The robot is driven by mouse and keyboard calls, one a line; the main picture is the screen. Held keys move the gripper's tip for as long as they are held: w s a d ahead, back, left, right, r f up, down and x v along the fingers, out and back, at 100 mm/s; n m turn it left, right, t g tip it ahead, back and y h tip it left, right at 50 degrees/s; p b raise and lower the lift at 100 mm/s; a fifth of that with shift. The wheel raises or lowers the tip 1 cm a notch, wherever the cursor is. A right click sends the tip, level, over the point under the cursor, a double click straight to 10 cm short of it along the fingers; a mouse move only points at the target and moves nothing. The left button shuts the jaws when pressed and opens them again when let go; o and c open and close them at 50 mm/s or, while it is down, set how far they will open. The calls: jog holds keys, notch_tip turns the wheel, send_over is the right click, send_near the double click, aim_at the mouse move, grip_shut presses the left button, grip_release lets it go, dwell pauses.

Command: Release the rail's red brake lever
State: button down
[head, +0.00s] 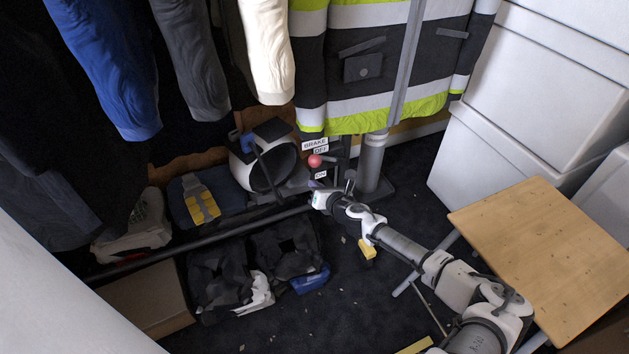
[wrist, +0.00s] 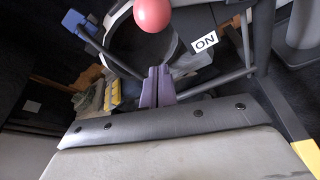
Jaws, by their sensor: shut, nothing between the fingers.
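The brake lever's red ball knob (head: 314,160) sits on a short rod at the foot of the hanging hi-vis jacket. In the head view it lies just below the OFF label (head: 321,151) and above the ON label (head: 321,174). The BRAKE label (head: 315,144) is above both. In the wrist view the knob (wrist: 152,14) is at the top edge, and the ON label (wrist: 204,42) is to its right. My gripper (wrist: 157,84) has purple fingers pressed together and empty. In the head view my gripper (head: 316,185) is just below the knob, apart from it.
A hi-vis jacket (head: 385,60) and other clothes hang above. A white helmet-like item (head: 262,165) is left of the lever. A dark rail (head: 200,240) runs low across the floor, with shoes and bags around it. White boxes (head: 545,80) and a wooden stool (head: 545,250) stand right.

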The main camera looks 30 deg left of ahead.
jog(key=p+v, duration=0.1)
jog(key=v, duration=0.6)
jog(key=shift+s+d+f, duration=0.1)
jog(key=shift+d+f, duration=0.05)
dwell(0.3)
